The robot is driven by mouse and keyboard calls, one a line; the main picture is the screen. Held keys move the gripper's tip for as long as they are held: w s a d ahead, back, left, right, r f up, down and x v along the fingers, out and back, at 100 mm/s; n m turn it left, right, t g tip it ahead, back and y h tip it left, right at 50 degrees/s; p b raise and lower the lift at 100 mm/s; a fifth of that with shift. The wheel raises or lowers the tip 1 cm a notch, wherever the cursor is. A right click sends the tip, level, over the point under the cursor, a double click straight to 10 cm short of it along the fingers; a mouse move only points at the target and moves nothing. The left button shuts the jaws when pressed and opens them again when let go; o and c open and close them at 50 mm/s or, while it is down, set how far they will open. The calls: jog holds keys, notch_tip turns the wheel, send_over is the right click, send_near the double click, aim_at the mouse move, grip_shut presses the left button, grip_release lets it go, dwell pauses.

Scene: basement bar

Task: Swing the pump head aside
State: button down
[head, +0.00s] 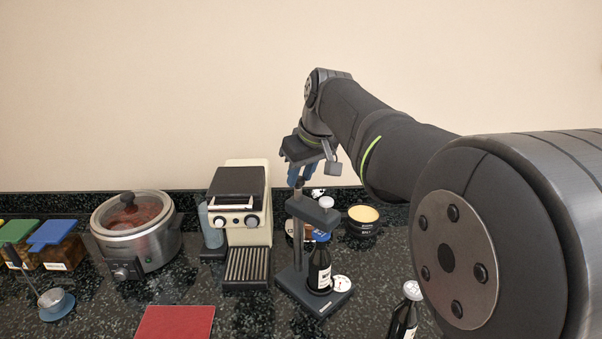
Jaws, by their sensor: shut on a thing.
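A dark grey stand has a flat base (337,300), an upright post (298,240) and a horizontal pump head (311,210) reaching right from the post. A pale round cap (326,202) sits on the right end of the pump head. A dark bottle with a white label (319,268) stands upright on the base below that end. The exact grip is small and partly hidden.
A coffee machine (240,205) and slow cooker (137,232) stand to the left. An open tub (362,220) stands behind right, and another dark bottle (405,315) at front right. A red mat (176,323) lies at front left. Counter between mat and stand is clear.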

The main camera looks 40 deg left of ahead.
jog(key=n, duration=0.2)
jog(key=n+g, duration=0.1)
jog(key=n, duration=0.1)
jog(key=shift+w+g, duration=0.2)
jog(key=shift+g, duration=0.1)
jog(key=n, duration=0.2)
jog(key=n+g, duration=0.1)
jog(key=n, duration=0.1)
jog(key=shift+w+a+g+h, duration=0.1)
jog(key=shift+w+g+h, duration=0.1)
jog(key=shift+g+h, duration=0.1)
jog(key=n, duration=0.2)
jog(key=n+g+h, duration=0.1)
jog(key=n, duration=0.2)
jog(key=shift+w+a, duration=0.15)
jog(key=shift+w+a+n+g+h, duration=0.15)
jog(key=shift+n+h, duration=0.25)
jog(key=shift+n, duration=0.55)
jog(key=shift+s+n+g+h, duration=0.1)
jog(key=shift+n+g+h, duration=0.25)
jog(key=shift+n, duration=0.6)
jog(key=c, duration=1.1)
grip_release()
